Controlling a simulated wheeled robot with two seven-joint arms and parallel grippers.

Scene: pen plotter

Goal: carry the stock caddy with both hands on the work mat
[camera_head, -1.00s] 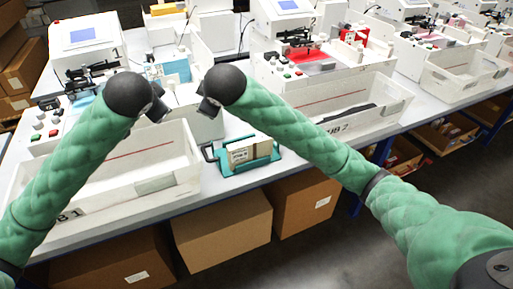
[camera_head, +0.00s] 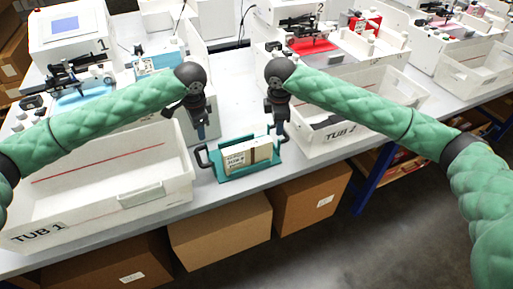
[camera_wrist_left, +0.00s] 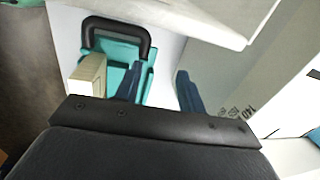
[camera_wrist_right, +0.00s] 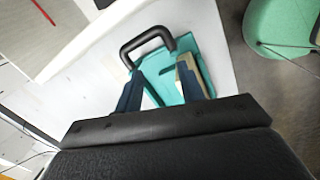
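The stock caddy (camera_head: 238,175) is a teal tray with black handles at its ends, upright on the light grey table between two tubs. It holds a pale labelled block (camera_head: 262,153). My left gripper (camera_head: 201,134) points down above and beside the caddy's left end; the left wrist view shows its blue fingers apart, near a black handle (camera_wrist_left: 118,30). My right gripper (camera_head: 280,127) points down at the caddy's right end; the right wrist view shows its fingers apart, with a handle (camera_wrist_right: 148,40) just beyond them. Neither holds anything. I cannot make out a separate work mat.
White TUB 1 (camera_head: 165,190) stands close on the caddy's left and TUB 2 (camera_head: 345,143) on its right. Machines, including one with a screen (camera_head: 68,32), stand behind. Cardboard boxes (camera_head: 222,232) are below the table. The table behind the caddy looks clear.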

